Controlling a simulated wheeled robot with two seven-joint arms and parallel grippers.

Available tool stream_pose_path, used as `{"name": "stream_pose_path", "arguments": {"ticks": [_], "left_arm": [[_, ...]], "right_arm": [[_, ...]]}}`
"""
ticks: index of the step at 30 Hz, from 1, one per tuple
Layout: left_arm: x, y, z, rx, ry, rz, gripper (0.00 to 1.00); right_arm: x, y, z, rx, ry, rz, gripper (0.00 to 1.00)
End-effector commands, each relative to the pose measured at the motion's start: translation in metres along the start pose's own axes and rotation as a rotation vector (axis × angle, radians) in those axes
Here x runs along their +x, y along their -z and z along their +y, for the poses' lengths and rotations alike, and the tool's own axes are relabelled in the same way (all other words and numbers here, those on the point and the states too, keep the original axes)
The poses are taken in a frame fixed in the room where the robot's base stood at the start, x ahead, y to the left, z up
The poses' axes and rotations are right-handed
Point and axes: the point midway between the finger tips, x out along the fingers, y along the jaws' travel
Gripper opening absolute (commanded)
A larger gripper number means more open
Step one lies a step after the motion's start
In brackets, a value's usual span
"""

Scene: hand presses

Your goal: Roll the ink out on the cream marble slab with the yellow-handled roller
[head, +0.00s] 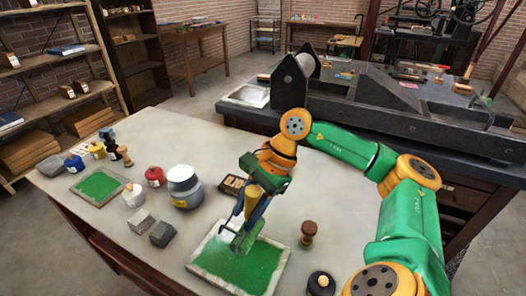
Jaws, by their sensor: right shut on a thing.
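The cream marble slab (205,258) lies near the front of the pale table, its middle covered in green ink. My right gripper (246,222) is above the slab, shut on the yellow-handled roller (237,207). The roller is tilted, with its handle up and its lower end at the green ink near the slab's back part. The gripper hides part of the roller, and I cannot tell for sure whether it touches the ink. My left gripper is not in view.
A large grey tin (184,184) and a dark lettered block (232,186) stand behind the slab. A wooden-knobbed tool (308,233) and a black round item (321,284) are at its right. Grey blocks (140,221), a second green-topped slab (99,187) and several ink pots are left.

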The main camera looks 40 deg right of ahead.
Motion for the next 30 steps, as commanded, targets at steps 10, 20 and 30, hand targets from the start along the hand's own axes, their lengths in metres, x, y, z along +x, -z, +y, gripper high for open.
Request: {"name": "stream_pose_path", "arguments": {"ticks": [10, 20, 30], "left_arm": [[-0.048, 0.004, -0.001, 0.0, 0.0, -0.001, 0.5], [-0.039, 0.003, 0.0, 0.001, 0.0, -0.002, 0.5], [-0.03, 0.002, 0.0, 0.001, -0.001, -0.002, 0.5]], "right_arm": [[0.013, -0.023, -0.052, 0.0, 0.002, -0.005, 0.0], [0.044, -0.025, -0.085, -0.002, -0.001, 0.002, 0.0], [0.053, -0.019, -0.083, -0.002, 0.0, 0.001, 0.0]]}}
